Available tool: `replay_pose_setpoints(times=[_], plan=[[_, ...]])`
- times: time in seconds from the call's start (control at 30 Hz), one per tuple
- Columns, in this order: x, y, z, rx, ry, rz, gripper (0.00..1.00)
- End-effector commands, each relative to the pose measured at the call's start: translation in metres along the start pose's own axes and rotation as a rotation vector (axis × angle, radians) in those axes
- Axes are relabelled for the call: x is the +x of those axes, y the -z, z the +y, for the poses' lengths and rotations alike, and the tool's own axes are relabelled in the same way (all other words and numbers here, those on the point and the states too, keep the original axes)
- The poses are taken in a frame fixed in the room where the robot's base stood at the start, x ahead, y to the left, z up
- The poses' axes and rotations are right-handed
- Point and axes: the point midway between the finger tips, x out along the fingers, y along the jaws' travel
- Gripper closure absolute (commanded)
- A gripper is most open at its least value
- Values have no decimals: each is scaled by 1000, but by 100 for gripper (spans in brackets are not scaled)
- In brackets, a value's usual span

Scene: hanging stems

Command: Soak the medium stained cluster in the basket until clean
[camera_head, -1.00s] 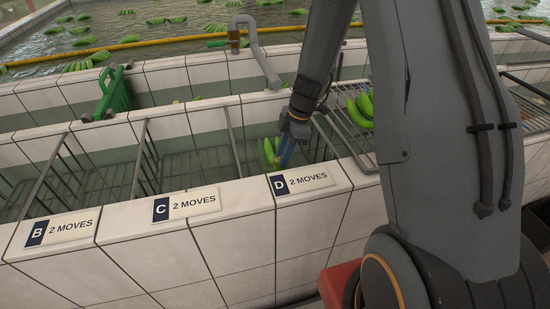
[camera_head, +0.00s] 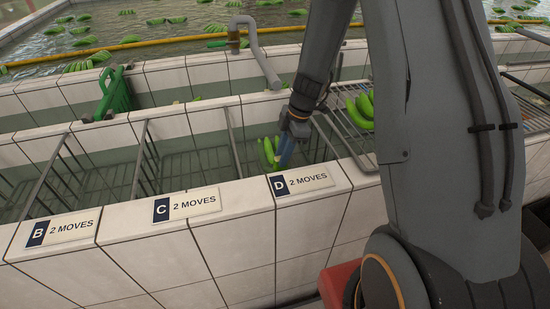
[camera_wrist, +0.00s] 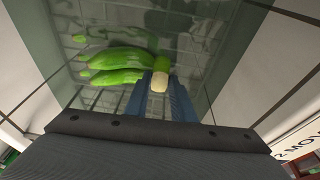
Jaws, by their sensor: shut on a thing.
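A green banana cluster (camera_wrist: 118,64) is held by its pale cut crown between the blue fingers of my gripper (camera_wrist: 160,85) in the wrist view. My gripper is shut on this cluster. In the head view the cluster (camera_head: 267,152) hangs beside my gripper (camera_head: 285,152) inside the tiled trough, in the bay behind the label D (camera_head: 300,181). Whether the fruit is under the water cannot be told for sure. No stain shows clearly on the side I see. A basket cannot be made out clearly.
Labels B (camera_head: 62,229) and C (camera_head: 187,205) mark bays to the left, split by metal bars. Another green cluster (camera_head: 362,108) lies on a wire rack right of my gripper. A green slotted thing (camera_head: 114,92) and a bent pipe (camera_head: 258,52) stand on the walls behind.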

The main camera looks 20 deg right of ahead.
Motion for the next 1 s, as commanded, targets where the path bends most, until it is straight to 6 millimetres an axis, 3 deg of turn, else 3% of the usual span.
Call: replay_pose_setpoints(times=[1.0], plan=[[-74, 20, 3, 0, -3, 0, 100]])
